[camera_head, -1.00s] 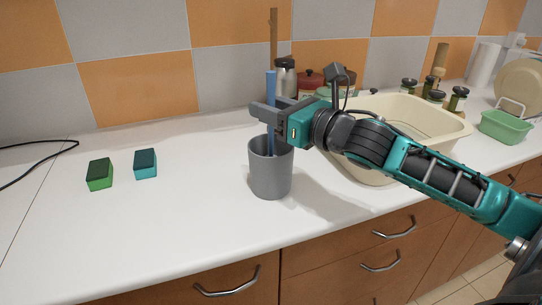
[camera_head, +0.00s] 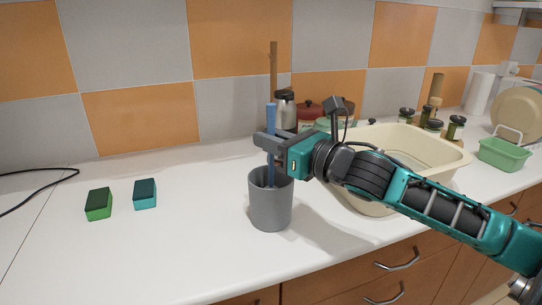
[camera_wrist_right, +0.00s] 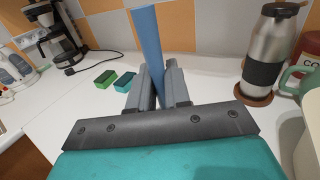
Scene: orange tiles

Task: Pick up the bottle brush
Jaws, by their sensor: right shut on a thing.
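The bottle brush (camera_head: 271,118) shows as an upright blue rod in a grey cup (camera_head: 270,210) on the counter. Its lower end is hidden inside the cup. A brown stick (camera_head: 273,70) shows directly above the rod; I cannot tell whether it is part of the brush. My right gripper (camera_head: 268,145) is shut on the blue rod just above the cup's rim. In the right wrist view the blue rod (camera_wrist_right: 148,40) stands between the two fingers (camera_wrist_right: 160,88). My left gripper is not in view.
A green sponge (camera_head: 98,205) and a teal sponge (camera_head: 145,194) lie on clear counter at left. A cream basin (camera_head: 400,150) stands right, behind my arm. A coffee maker (camera_wrist_right: 50,40) shows in the wrist view.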

